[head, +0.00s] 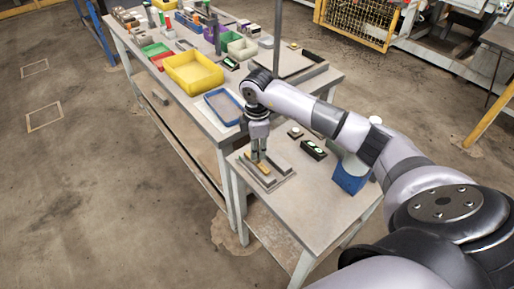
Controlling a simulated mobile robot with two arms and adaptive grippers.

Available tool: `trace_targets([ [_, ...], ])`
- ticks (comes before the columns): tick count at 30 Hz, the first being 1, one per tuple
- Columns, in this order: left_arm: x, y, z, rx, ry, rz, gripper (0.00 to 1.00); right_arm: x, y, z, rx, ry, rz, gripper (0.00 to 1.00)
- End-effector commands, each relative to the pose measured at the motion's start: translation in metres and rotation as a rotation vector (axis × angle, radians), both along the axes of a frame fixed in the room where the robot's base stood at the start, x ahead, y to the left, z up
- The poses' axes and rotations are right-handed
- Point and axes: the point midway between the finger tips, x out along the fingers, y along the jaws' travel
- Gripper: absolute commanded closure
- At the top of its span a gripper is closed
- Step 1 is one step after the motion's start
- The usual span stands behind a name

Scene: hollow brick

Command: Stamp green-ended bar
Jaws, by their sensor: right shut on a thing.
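My right gripper (257,158) points down over a grey fixture (284,166) on the near small table. Its fingers are shut on a narrow tan bar (263,170) at the fixture. The bar's ends are too small to tell any green, and I cannot tell whether it rests in the fixture or is just above it. A black block with a pale green oval on top (313,149) lies right of the fixture. A small dark piece with a light top (295,133) lies behind it. My left gripper is not in view.
A blue container (351,177) stands at the small table's right edge, near my right arm. The long table behind holds a blue-rimmed tray (223,107), a yellow bin (194,73) and several smaller bins and parts. The small table's front (310,210) is clear.

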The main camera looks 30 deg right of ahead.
Motion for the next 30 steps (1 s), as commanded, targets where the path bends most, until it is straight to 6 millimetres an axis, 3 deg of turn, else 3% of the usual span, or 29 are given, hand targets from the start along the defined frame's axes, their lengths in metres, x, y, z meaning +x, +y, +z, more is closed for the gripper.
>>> trace_targets([
  [30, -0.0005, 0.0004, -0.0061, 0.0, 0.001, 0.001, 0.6, 0.0001, 0.0, -0.0092, 0.0, 0.0, 0.0, 0.97],
])
